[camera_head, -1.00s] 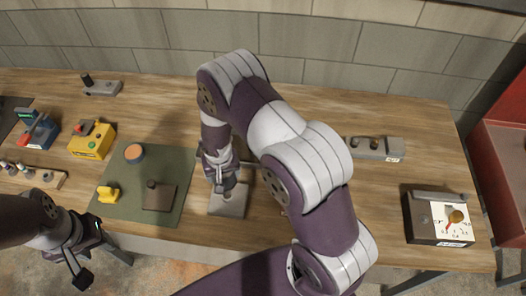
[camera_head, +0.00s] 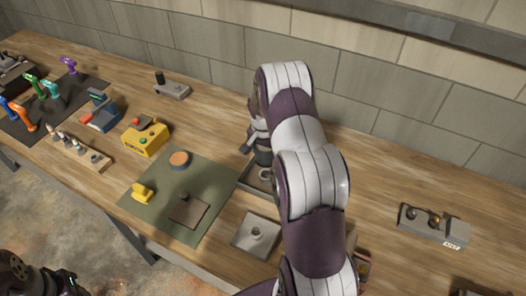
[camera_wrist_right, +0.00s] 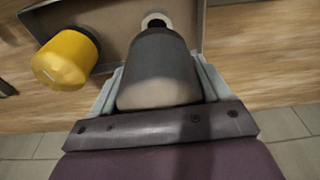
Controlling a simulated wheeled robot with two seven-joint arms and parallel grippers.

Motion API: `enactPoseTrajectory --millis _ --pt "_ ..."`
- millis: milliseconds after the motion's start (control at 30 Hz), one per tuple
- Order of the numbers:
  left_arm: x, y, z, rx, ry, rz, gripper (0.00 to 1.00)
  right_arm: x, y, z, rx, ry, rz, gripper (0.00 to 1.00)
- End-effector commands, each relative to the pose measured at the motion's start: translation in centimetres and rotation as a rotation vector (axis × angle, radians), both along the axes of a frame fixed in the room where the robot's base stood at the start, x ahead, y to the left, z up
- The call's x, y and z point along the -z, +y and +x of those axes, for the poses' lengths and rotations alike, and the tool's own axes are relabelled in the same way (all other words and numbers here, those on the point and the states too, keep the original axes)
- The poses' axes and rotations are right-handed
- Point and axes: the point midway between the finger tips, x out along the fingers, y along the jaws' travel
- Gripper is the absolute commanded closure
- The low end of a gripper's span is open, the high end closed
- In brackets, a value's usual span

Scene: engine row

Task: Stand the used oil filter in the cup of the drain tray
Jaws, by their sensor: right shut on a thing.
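My right gripper (camera_wrist_right: 160,85) is shut on a dark grey, tapered cylinder, the used oil filter (camera_wrist_right: 158,65). In the head view the filter (camera_head: 263,157) is partly hidden by my right arm, just above the drain tray (camera_head: 246,185). The tray is shallow, grey and rimmed, with a pale round cup (camera_head: 265,175) inside. In the right wrist view the cup (camera_wrist_right: 155,19) shows just beyond the filter's far end, within the tray (camera_wrist_right: 105,22). I cannot tell whether filter and cup touch. My left gripper (camera_head: 68,281) is at the lower left, away from the tray; its jaws are unclear.
A yellow cylinder (camera_wrist_right: 66,59) is close left of the held filter in the wrist view. A green mat (camera_head: 160,205) is left. A grey block (camera_head: 432,226) is right. My arm hides some bench.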

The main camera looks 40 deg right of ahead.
Motion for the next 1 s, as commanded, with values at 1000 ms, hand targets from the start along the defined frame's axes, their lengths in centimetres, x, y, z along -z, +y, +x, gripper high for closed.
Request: enactPoseTrajectory --millis 1000 --pt "5.0 0.0 0.0 0.000 0.000 0.000 0.57 6.0 0.0 0.1 -0.002 -0.001 0.001 0.57"
